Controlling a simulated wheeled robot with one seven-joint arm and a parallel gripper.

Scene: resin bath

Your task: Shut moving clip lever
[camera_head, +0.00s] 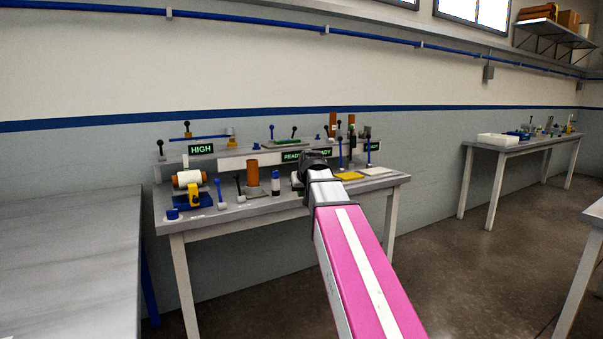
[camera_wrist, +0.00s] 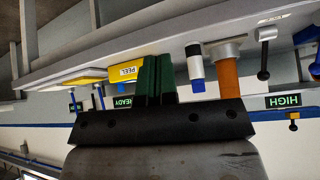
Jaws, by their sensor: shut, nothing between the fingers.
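I cannot tell which lever is the moving clip lever. A black-knobbed lever (camera_head: 240,186) stands on the bench left of an orange cylinder (camera_head: 252,173). The same lever (camera_wrist: 263,60) and cylinder (camera_wrist: 229,78) show in the wrist view, which is upside down. Other black-knobbed levers stand on the raised back ledge, one of them by the HIGH sign (camera_head: 187,128). My gripper (camera_wrist: 155,72) is shut and empty, its dark green fingers together near the yellow PEEL block (camera_wrist: 124,72). In the head view my arm end hides the fingers and part of the bench.
A grey table (camera_head: 70,250) is at left. Another bench (camera_head: 490,150) stands at right, with open floor between.

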